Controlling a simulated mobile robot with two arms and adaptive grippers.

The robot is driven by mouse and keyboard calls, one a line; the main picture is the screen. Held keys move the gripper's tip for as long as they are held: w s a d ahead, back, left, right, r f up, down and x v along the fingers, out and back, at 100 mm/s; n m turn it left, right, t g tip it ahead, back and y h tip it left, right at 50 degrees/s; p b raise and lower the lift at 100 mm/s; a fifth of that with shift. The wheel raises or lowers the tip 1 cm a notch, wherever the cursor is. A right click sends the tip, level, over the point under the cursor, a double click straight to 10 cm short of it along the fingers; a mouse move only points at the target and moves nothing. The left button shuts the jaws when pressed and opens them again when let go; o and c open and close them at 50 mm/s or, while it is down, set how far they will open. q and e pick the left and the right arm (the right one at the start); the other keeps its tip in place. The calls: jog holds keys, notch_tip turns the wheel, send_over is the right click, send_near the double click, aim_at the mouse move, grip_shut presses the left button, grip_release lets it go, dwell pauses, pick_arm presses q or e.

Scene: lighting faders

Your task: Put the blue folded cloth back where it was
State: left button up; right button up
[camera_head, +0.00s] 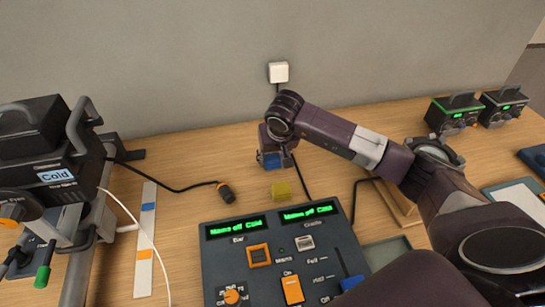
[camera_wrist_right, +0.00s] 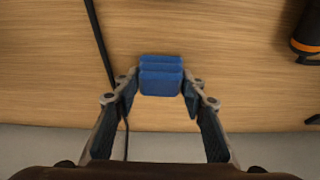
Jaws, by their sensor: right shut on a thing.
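The blue folded cloth (camera_head: 271,160) is held between the fingers of my right gripper (camera_head: 273,152), over the back part of the wooden table, behind the console. In the right wrist view the cloth (camera_wrist_right: 161,76) shows as stacked blue folds, with the fingertips of my right gripper (camera_wrist_right: 160,90) pressing on both its sides. I cannot tell from these views how high the cloth is above the table. My left gripper is not in view.
The control console (camera_head: 270,250) fills the front middle. A black cable with a plug (camera_head: 226,192) lies left of the gripper.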

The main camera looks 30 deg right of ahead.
jog(key=o, duration=0.6)
jog(key=shift+f, duration=0.2)
jog(key=o, duration=0.5)
jog(key=shift+r, duration=0.1)
jog(key=shift+r, duration=0.45)
jog(key=b+v, duration=0.1)
jog(key=v, duration=1)
jog(key=shift+s+r+b, duration=0.15)
jog(key=shift+s+b, duration=0.05)
jog(key=shift+b, duration=0.15)
